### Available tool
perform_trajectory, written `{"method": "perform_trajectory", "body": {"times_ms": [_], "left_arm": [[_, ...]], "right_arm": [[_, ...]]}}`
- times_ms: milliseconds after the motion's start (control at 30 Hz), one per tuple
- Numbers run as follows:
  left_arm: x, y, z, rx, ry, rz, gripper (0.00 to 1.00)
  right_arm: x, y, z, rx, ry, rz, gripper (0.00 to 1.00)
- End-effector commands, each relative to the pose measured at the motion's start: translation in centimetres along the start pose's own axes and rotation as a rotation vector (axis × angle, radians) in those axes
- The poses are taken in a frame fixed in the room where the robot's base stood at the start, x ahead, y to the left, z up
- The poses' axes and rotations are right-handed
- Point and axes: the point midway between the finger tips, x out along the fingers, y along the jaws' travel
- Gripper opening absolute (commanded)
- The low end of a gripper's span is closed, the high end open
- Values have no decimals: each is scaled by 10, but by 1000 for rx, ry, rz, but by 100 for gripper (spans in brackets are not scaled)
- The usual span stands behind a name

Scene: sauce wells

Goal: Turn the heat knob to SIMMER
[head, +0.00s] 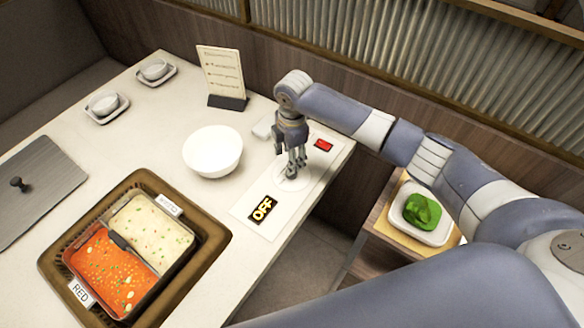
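The control panel (240,209) is a pale strip along the table's right edge. It carries a black sign with yellow letters reading OFF (262,208) and a red patch (323,145) at its far end. My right gripper (292,172) points down over a round pale dial area (311,181) between them. Its fingers hide the knob, and I cannot tell whether they touch it or how far apart they are. My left gripper is not in view.
A divided pot (204,238) with red and white broth sits in the table at the front left. A white bowl (212,150), a menu stand (222,75), two small cups on saucers and a grey lid (38,190) stand on the table. A side stand holds greens (422,211) on a plate.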

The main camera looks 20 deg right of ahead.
Motion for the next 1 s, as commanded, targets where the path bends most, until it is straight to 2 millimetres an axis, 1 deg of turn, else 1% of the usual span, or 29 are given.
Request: {"method": "perform_trajectory", "body": {"times_ms": [33,100,167,267,367,500,700,833,1000], "left_arm": [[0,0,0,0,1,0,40],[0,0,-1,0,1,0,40],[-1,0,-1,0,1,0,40],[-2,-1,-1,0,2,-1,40],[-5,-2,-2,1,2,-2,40],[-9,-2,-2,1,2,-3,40],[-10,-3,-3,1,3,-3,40],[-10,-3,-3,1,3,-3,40],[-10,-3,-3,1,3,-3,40]], "right_arm": [[-7,6,9,-11,-13,-1,51],[-11,10,14,-22,-20,-6,51],[-11,10,16,-28,-23,-8,51],[-4,10,17,-28,-23,-11,51],[11,10,17,-27,-22,-11,51],[39,10,18,-26,-23,-12,51],[74,10,18,-27,-23,-9,51],[87,10,18,-26,-22,-9,51],[94,10,19,-27,-22,-7,51]]}}
